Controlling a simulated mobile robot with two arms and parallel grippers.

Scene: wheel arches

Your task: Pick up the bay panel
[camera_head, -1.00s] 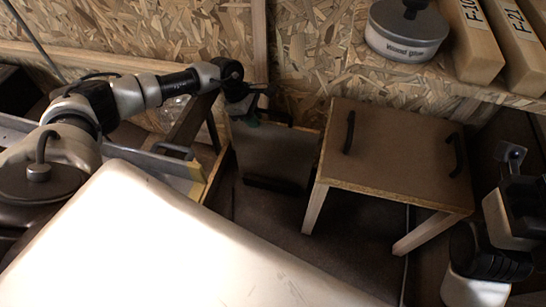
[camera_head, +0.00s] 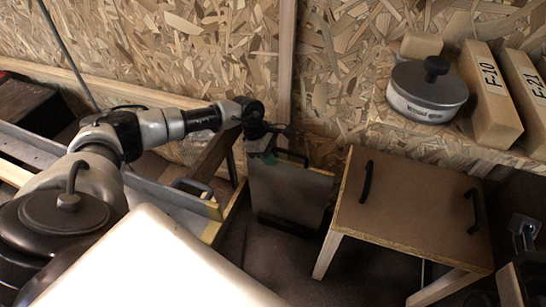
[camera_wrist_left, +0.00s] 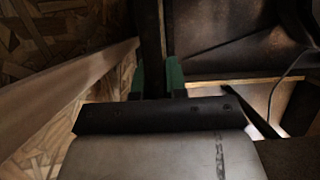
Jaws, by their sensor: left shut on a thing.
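The bay panel (camera_head: 290,196) is a grey-brown board with a pale top edge and black handles. It stands steeply upright against the chipboard wall, left of a small table. My left gripper (camera_head: 268,143) is at its top edge, shut on what looks like the upper black handle. In the left wrist view, green finger pads (camera_wrist_left: 157,78) close on a dark bar. Whether the panel's foot touches the floor is hard to tell. Part of my right arm (camera_head: 523,232) shows at the right edge; its fingers are not clear.
A small table (camera_head: 415,205) with two black handles stands close right of the panel. A shelf holds a round lidded tin (camera_head: 427,92) and labelled blocks (camera_head: 491,97). A metal rail with a handle (camera_head: 165,192) lies left. A pale surface (camera_head: 150,265) fills the lower front.

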